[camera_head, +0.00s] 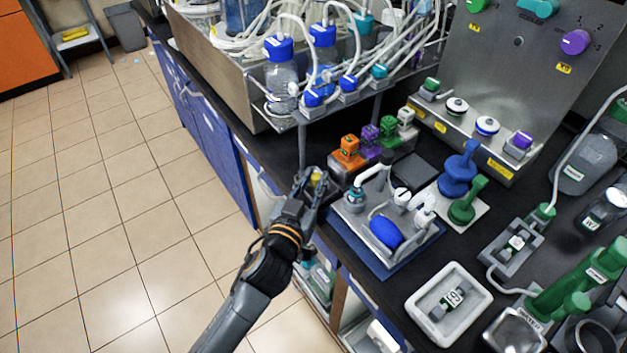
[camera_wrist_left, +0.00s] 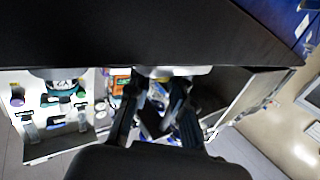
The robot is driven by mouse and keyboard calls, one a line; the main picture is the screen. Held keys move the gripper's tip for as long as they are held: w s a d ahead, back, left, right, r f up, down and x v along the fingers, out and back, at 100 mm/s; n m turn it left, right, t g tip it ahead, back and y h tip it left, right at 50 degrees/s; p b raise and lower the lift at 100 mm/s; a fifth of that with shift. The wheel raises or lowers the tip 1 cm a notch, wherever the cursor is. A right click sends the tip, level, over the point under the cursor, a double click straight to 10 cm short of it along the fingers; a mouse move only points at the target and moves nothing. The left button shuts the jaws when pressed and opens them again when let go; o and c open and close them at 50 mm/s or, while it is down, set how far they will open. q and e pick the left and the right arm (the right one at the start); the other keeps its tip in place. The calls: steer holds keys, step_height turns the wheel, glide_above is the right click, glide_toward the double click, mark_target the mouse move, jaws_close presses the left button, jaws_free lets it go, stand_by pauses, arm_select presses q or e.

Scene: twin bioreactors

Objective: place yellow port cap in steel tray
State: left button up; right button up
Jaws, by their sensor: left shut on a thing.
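My left gripper (camera_head: 314,182) is at the black bench's front edge, its fingers around a small yellow port cap (camera_head: 316,177). Only part of the cap shows between the fingers. In the left wrist view the fingers of my left gripper (camera_wrist_left: 155,95) point at the bench front, and I cannot make out the cap there. A smaller steel tray (camera_head: 515,331) is at the lower right. I cannot tell which the task names. My right gripper is not in view.
An orange block (camera_head: 347,153) and other coloured blocks stand behind the gripper. Blue (camera_head: 457,172) and green (camera_head: 467,203) handled parts stand right of the tray. A white tray (camera_head: 418,293) holds a labelled piece. The bench edge (camera_wrist_left: 150,62) overhangs open shelves. Tiled floor is free at left.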

arm_select(q)
steer(key=o, duration=0.8)
steer(key=shift+f, duration=0.1)
steer(key=shift+o, duration=0.3)
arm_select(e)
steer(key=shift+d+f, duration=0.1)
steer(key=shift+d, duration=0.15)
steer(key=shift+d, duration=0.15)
arm_select(q)
steer(key=shift+s+r, duration=0.1)
steer(key=shift+r, duration=0.1)
steer(key=b+v, duration=0.1)
steer(key=v, duration=1)
steer(key=shift+s+a, duration=0.15)
steer(key=shift+s, duration=0.25)
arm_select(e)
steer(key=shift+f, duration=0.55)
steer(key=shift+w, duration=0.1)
